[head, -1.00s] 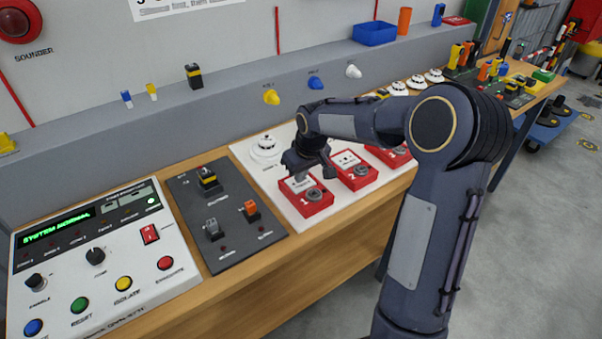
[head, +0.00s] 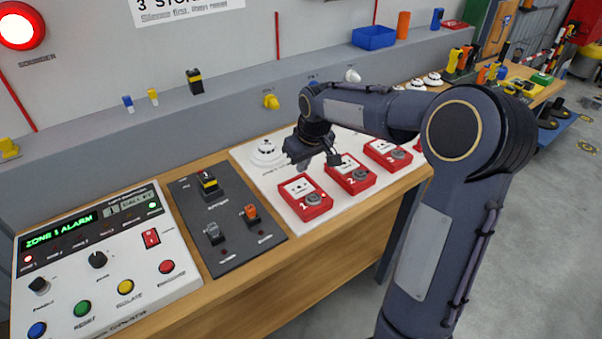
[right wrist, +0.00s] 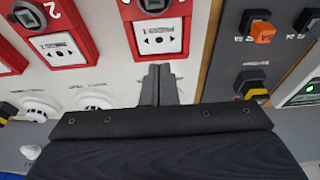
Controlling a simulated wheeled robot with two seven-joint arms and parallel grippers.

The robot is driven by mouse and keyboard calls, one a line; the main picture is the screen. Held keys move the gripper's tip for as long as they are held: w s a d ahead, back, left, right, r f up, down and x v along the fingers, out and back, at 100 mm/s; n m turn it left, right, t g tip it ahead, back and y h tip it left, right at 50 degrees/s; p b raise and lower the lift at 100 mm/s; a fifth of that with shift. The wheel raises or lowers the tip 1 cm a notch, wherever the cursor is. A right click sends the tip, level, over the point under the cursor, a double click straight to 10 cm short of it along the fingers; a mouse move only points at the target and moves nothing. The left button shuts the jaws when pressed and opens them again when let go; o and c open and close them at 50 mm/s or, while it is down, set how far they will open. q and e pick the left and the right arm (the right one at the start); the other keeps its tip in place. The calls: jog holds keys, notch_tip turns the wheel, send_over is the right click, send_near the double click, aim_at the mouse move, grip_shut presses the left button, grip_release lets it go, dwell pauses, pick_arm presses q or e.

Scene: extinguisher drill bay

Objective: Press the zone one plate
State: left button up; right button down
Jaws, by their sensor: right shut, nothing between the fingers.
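The zone one call point is a red box (head: 305,197) marked 1, with a white plate (head: 298,186) at its upper part. It sits nearest on the white board. In the right wrist view its white plate (right wrist: 159,38) is just beyond my right fingertips. My right gripper (head: 333,160) is shut and empty, raised above the board behind the call point and apart from the plate. Its closed fingers also show in the right wrist view (right wrist: 158,72). The panel display (head: 60,230) reads ZONE 1 ALARM. My left gripper is out of view.
Call points 2 (head: 351,174) and 3 (head: 388,154) stand to the right of zone one. A white detector (head: 267,152) is behind. A dark switch plate (head: 225,212) and the control panel (head: 100,260) lie to the left. The sounder (head: 17,28) glows red.

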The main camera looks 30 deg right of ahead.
jog(key=v, duration=0.6)
jog(key=shift+r, duration=0.35)
jog(key=shift+w, duration=0.1)
jog(key=s+a+f+m+y, duration=0.1)
jog(key=s+a, duration=0.3)
jog(key=s, duration=0.4)
jog(key=s+a+f+t+y, duration=0.1)
jog(key=s+a+f, duration=0.1)
jog(key=s, duration=0.7)
jog(key=s+a+f+m+t+y, duration=0.1)
jog(key=s+a+f, duration=0.1)
jog(key=s+a, duration=0.3)
jog(key=s, duration=0.4)
jog(key=shift+s+a+f+m+y, duration=0.2)
jog(key=shift+a+m+y, duration=0.1)
